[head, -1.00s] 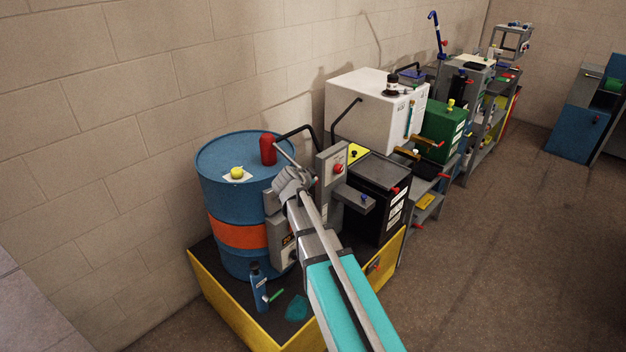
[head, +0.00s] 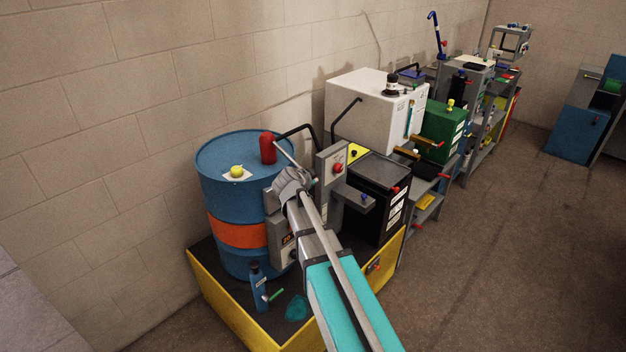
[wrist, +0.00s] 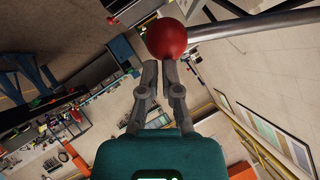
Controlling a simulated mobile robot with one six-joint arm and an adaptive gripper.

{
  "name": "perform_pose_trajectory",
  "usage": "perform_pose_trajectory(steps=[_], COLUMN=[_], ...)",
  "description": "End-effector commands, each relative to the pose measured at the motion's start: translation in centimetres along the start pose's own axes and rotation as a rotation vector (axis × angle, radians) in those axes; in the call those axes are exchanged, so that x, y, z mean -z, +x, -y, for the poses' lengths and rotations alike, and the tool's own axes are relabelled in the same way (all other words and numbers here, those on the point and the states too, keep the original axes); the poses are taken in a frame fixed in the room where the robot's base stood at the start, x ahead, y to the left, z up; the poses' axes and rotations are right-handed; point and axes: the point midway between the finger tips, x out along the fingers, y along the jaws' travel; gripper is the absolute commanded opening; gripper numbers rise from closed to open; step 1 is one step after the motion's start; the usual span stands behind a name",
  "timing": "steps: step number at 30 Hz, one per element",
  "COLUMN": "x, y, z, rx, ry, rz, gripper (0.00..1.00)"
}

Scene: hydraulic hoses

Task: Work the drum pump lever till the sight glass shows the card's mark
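The blue drum (head: 222,200) with an orange band stands on a yellow-edged platform. A red pump body (head: 268,149) sits on its top, and a thin grey lever (head: 286,153) slopes from it toward my gripper (head: 290,178). In the wrist view the lever (wrist: 255,25) ends in a red ball knob (wrist: 166,39). My gripper's fingertips (wrist: 160,66) are close together at the knob's lower edge, with a narrow gap. I cannot tell whether they clasp it. A white tank (head: 365,105) carries a narrow greenish strip (head: 408,118), perhaps the sight glass; its level is unreadable. The card's mark is too small to identify.
A grey panel with a red button (head: 338,168) stands close right of my gripper. A blue bottle (head: 259,286) is at the platform's front, a black box (head: 375,195) at its right. A yellow object (head: 237,171) lies on the drum top. The floor at right is clear.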

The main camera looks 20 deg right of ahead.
Motion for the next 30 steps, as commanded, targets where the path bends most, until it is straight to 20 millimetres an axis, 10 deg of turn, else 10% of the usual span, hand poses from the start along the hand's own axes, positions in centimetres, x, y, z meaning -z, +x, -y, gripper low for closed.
perform_pose_trajectory(steps=[17, 30], x=[3.3, 3.1], y=[-3.1, -10.5], z=[0.3, -0.1], rx=[0.002, 0.004], ry=[0.001, -0.001], rz=[-0.004, -0.004], gripper=[0.00, 0.00])
